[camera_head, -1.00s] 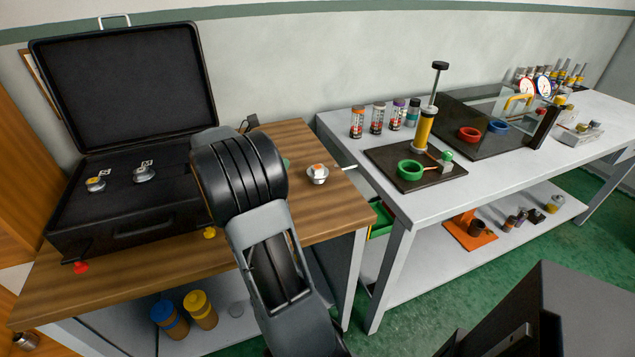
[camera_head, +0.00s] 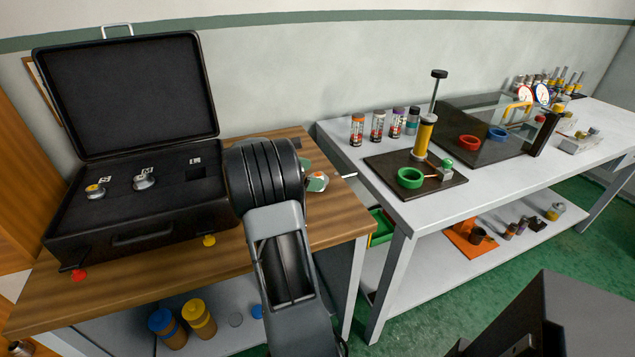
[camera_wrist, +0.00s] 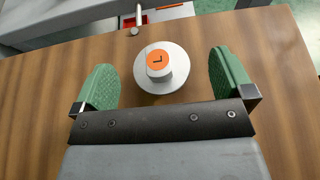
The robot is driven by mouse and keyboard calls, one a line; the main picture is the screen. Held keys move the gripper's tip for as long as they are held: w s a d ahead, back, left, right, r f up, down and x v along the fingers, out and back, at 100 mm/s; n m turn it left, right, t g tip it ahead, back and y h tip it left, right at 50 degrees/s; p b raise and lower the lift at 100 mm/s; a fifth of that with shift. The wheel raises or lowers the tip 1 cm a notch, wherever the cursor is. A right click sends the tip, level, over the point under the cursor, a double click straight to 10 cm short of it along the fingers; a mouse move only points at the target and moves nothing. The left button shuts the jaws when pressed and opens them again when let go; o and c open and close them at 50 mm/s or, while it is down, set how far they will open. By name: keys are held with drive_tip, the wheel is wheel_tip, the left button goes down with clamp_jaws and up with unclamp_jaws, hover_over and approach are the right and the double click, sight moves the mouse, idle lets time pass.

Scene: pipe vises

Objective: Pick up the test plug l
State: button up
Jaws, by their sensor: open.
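The test plug l (camera_wrist: 174,80) is a round silver plug with an orange top that bears an L. In the head view my arm hides most of the gripper.
An open black case (camera_head: 140,229) stands left on the wooden bench (camera_head: 200,270), holding two small plugs and an empty square recess. A rod (camera_head: 349,176) juts at the bench's right edge. A white table (camera_head: 400,212) with a pump and bottles stands right, across a gap.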

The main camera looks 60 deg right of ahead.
sight(319, 174)
drive_tip(key=shift+x, duration=1.9)
drive_tip(key=shift+d, duration=0.1)
drive_tip(key=shift+w+r, duration=0.1)
drive_tip(key=c, duration=1.1)
